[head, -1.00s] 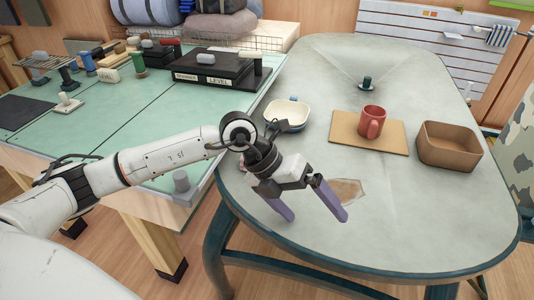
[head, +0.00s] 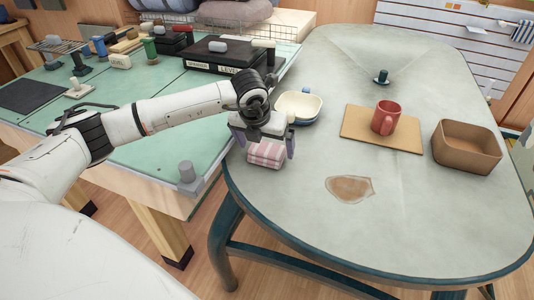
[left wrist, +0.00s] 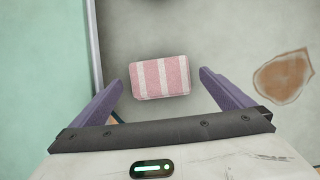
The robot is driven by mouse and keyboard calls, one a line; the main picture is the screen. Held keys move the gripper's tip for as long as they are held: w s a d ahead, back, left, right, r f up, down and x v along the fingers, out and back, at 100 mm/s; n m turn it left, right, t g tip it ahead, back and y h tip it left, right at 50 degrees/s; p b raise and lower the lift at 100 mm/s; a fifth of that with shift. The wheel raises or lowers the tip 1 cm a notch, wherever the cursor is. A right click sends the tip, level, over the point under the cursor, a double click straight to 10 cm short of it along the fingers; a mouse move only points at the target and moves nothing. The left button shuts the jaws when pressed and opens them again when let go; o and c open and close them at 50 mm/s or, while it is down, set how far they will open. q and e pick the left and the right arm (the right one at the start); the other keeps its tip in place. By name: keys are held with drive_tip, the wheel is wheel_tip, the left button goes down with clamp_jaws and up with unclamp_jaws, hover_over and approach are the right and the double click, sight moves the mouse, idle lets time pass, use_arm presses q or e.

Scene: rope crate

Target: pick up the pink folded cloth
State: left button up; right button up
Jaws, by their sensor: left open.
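The pink folded cloth (head: 266,154), striped pink and white, lies on the grey table (head: 300,220) near its left edge. It also shows whole in the left wrist view (left wrist: 160,77), ahead of and between the two purple fingers. My left gripper (head: 263,146) is open and empty, above the cloth with its fingers pointing down. In the left wrist view the fingers of the gripper (left wrist: 163,88) are spread wider than the cloth. In the head view the gripper hides the cloth's far part. My right gripper is not in view.
A cream and blue bowl (head: 299,107) stands just behind the gripper. A red mug (head: 386,117) sits on a tan board (head: 355,127), with a brown bin (head: 466,148) to its right. A brown patch (head: 349,189) marks the table; the front is clear.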

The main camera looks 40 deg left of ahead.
sight(267, 149)
use_arm(q)
drive_tip(key=shift+x, duration=1.4)
drive_tip(key=shift+w+r, duration=0.1)
drive_tip(key=c, duration=1.2)
drive_tip(key=shift+o, duration=0.2)
wheel_tip(267, 149, up, 10)
